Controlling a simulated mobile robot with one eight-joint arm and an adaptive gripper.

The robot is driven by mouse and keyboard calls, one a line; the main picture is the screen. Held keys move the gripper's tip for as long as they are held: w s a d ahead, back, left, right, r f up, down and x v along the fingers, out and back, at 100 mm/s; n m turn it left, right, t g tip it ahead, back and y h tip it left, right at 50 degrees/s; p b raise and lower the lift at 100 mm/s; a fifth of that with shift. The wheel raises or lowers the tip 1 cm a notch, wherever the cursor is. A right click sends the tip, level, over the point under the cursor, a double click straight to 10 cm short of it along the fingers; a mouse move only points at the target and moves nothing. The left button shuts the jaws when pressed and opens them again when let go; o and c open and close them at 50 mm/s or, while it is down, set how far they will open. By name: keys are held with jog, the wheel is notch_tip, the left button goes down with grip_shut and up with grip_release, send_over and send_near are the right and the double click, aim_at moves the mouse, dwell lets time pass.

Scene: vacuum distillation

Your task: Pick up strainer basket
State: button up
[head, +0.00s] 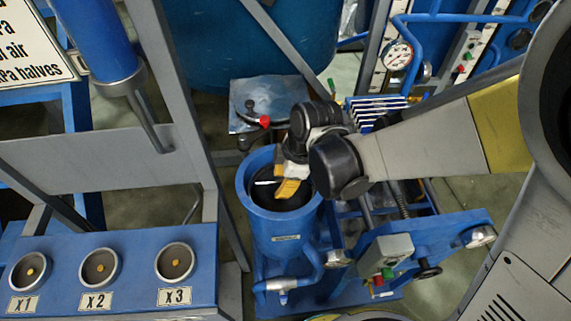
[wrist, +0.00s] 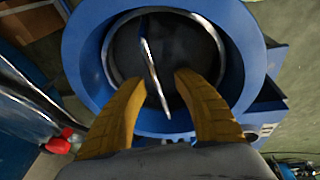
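The strainer basket (wrist: 190,48) sits inside the blue cylindrical housing (wrist: 82,55). It has a thin metal rim, a dark interior and a thin, pale bail handle (wrist: 153,72) crossing its opening. My gripper (wrist: 160,80) has its two yellow fingers apart, one on each side of the handle. I see a gap between the handle and each finger, and the fingers hold nothing. In the head view my gripper (head: 288,187) points down over the open housing (head: 277,240), and the wrist hides part of the basket's opening.
A blue panel with round sockets marked X1, X2 and X3 (head: 97,267) stands at the left, beside a grey frame post (head: 185,90). A blue skid with a grey box (head: 388,250) and pipes lies right of the housing. A red-knobbed valve (head: 264,121) is behind it.

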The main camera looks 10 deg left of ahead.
grip_shut()
jog(key=shift+r, duration=0.1)
dwell(0.4)
